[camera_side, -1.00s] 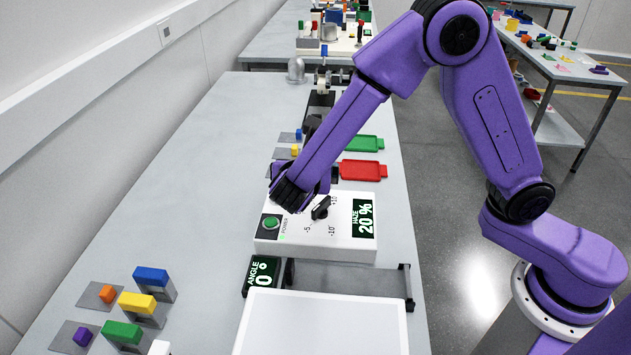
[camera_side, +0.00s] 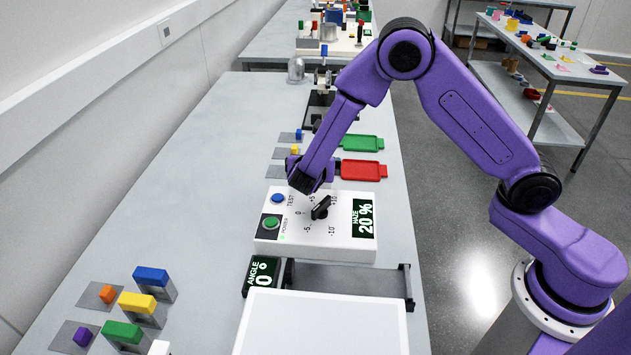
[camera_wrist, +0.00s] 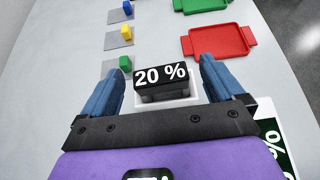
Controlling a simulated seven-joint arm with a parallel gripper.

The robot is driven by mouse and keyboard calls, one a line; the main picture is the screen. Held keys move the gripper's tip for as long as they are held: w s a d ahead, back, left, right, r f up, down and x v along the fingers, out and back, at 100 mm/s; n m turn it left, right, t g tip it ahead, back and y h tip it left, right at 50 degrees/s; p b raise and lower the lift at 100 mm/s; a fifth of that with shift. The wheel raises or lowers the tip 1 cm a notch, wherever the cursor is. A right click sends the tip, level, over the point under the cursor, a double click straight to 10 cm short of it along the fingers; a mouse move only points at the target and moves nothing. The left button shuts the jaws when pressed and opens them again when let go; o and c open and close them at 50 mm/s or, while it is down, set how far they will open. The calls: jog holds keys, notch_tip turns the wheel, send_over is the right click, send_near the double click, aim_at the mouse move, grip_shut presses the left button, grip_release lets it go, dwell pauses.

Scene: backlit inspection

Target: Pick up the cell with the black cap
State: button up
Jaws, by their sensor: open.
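A cell with a black cap (camera_wrist: 161,82) marked "20 %" stands in a white holder in the wrist view. My gripper (camera_wrist: 160,88) is open, with one blue finger to the left of the black cap and the other to its right. A gap shows on both sides, and I cannot tell how deep the fingers reach. In the side view my gripper (camera_side: 306,183) is at the back edge of the white control box, and the black-capped cell is hidden there.
The white control box (camera_side: 270,247) with a knob and buttons stands just in front of my gripper. Red (camera_side: 362,170) and green (camera_side: 361,143) trays lie behind it. Cells with blue (camera_side: 151,276), yellow (camera_side: 137,302) and green (camera_side: 122,332) caps stand at the front left.

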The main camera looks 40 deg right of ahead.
jog(key=shift+w+d+f, duration=0.3)
jog(key=shift+w+d, duration=0.1)
jog(key=shift+d, duration=0.05)
jog(key=c, duration=1.4)
